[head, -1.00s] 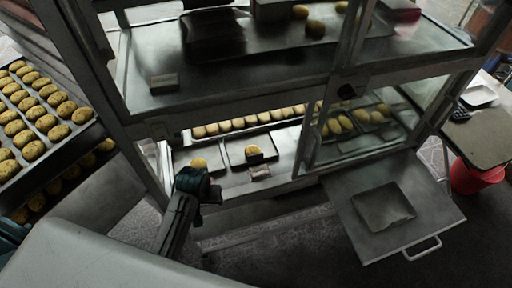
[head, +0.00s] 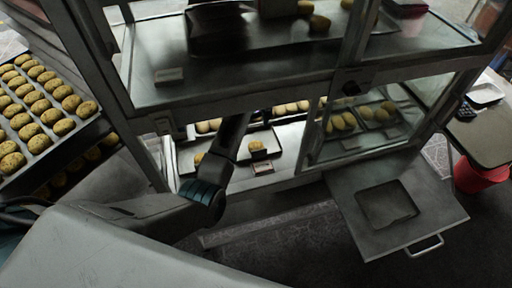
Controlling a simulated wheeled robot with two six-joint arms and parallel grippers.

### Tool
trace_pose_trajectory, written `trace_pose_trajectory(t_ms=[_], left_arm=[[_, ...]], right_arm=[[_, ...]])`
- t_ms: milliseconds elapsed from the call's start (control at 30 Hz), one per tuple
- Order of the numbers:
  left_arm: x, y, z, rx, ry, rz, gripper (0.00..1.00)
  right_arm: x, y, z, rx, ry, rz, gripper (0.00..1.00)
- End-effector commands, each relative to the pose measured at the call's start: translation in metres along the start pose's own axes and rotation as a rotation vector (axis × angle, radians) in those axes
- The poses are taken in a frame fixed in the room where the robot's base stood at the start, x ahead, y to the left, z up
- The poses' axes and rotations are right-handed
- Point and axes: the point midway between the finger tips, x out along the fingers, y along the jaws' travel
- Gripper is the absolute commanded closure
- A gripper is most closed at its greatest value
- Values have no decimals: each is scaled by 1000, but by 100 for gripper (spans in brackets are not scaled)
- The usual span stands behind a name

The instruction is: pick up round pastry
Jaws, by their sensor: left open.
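Round golden pastries lie in the lower compartment of the glass cabinet. One round pastry (head: 257,145) sits on a small dark tray at the front, with a little card before it. Another round pastry (head: 199,158) lies to its left, partly behind my arm. A back row of pastries (head: 290,108) is partly covered by my arm. My left arm bends at a teal joint and reaches up into the opening between the two front pastries. My left gripper (head: 239,121) is at its dark far end, open, with the fingertips mostly hidden by the shelf frame. My right gripper is out of view.
The shelf beam (head: 270,97) runs close above my left arm. A glass pane closes off the right part, with more pastries (head: 362,116) behind it. A flap with a handle (head: 400,225) hangs out at the right. Trays of pastries (head: 40,115) stand at the left.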

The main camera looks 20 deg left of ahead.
Motion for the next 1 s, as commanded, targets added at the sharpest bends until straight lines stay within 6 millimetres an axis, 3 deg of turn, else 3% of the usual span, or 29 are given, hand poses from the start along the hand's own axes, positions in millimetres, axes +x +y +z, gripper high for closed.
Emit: trace_pose_trajectory(t_ms=[200, 467, 700, 1000], left_arm=[[35, -1, 1, 0, -2, -2, 35], [57, -2, 2, 1, -2, -2, 35], [92, -5, 6, 1, -2, -2, 35], [102, -4, 6, 1, 1, 1, 35]], right_arm=[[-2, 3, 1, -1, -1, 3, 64], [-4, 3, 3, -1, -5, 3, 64], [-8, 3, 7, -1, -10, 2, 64], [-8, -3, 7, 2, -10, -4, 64]])
